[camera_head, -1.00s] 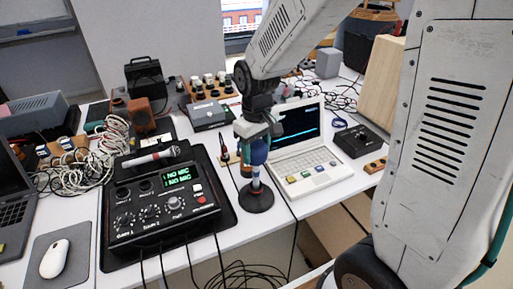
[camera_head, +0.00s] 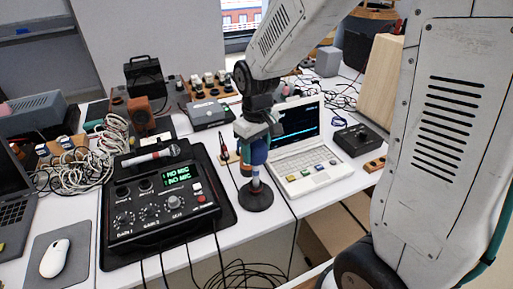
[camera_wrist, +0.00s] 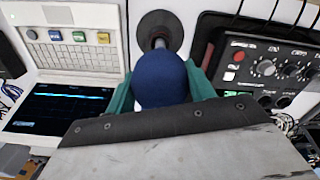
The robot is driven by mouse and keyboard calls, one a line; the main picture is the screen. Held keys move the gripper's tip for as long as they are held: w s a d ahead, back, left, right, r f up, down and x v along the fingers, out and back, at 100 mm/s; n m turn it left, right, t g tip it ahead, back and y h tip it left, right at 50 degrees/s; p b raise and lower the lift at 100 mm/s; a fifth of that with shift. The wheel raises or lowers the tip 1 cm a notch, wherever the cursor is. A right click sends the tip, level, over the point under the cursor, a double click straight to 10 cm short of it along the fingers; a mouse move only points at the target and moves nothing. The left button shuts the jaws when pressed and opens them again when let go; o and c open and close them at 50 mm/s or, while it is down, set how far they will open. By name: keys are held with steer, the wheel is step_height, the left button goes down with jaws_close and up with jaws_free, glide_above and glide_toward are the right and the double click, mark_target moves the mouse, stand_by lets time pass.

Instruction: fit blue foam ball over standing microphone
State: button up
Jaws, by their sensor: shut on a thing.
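The blue foam ball (camera_head: 257,154) is between the teal fingers of my gripper (camera_head: 256,144), which is shut on it. In the wrist view, the ball (camera_wrist: 160,78) sits between the two fingers (camera_wrist: 160,92). The standing microphone (camera_head: 255,176) rises from a round black base (camera_head: 256,197), directly under the ball in the head view. Its upper end is hidden by the ball. In the wrist view the base (camera_wrist: 160,24) shows just beyond the ball. I cannot tell how far the ball is over the microphone.
A black mixer (camera_head: 150,224) reading "NO MIC" stands left of the stand, with another microphone (camera_head: 152,157) lying on it. An open white laptop (camera_head: 305,162) is close on the right. A black box (camera_head: 352,139) lies farther right. Cables run past the stand to the table's front edge.

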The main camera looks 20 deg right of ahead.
mark_target(257, 142)
steer(key=shift+f, duration=0.45)
steer(key=o, duration=1)
steer(key=shift+o, duration=0.2)
step_height(257, 142, up, 8)
steer(key=shift+f, duration=0.1)
steer(key=s+d+r+m, duration=0.1)
steer(key=s+r, duration=0.1)
steer(key=s, duration=0.5)
steer(key=s+d+r+m+t, duration=0.1)
steer(key=s+r, duration=0.2)
steer(key=s, duration=0.4)
steer(key=s+d+r+m, duration=0.1)
steer(key=s+r, duration=0.1)
steer(key=s, duration=0.5)
steer(key=shift+s+r+m, duration=0.3)
steer(key=shift+s+r, duration=0.05)
steer(key=shift+r, duration=0.05)
